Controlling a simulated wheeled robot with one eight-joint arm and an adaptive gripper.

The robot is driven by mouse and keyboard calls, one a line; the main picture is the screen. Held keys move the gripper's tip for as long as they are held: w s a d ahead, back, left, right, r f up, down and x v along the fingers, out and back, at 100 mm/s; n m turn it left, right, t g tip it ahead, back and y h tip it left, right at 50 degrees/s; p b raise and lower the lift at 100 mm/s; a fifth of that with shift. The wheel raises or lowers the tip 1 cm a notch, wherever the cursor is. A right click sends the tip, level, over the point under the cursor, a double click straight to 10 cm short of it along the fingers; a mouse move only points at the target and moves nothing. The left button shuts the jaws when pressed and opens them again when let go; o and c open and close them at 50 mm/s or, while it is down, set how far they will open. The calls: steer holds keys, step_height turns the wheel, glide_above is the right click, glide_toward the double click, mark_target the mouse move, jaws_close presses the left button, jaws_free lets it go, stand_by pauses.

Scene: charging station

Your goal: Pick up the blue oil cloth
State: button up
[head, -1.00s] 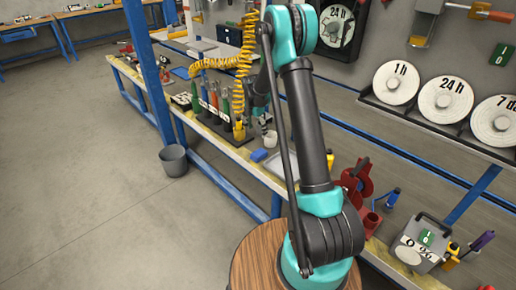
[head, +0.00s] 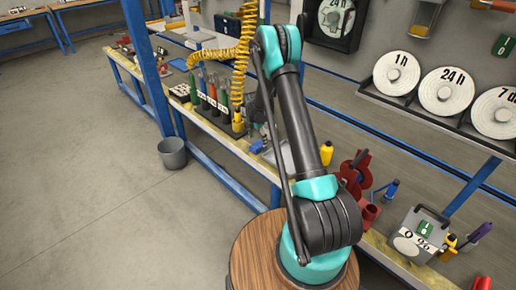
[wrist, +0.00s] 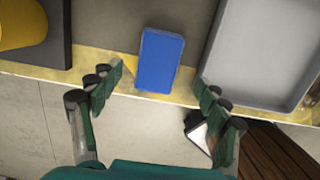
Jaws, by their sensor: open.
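The blue oil cloth (wrist: 160,60) shows in the wrist view as a small flat blue rectangle on the bench, near its yellowish front edge. In the head view it is a small blue patch (head: 257,146) beside my arm. My gripper (wrist: 160,88) is open and empty in the wrist view. Its fingertips are spread to the left and right of the cloth's lower end, and no contact shows. The height of the fingers above the cloth is hard to tell. In the head view my arm largely hides the gripper.
A grey tray (wrist: 262,55) lies just right of the cloth. A dark holder (wrist: 57,30) with a yellow cylinder stands to the left. Green and orange bottles (head: 211,92) and a yellow coiled hose (head: 240,60) are farther left along the bench. A grey bucket (head: 172,153) stands on the floor.

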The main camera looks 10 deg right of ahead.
mark_target(258, 144)
steer(key=f, duration=0.4)
steer(key=shift+w+d+f, duration=0.15)
steer(key=shift+w+f, duration=0.15)
steer(key=shift+f, duration=0.1)
steer(key=c, duration=1.2)
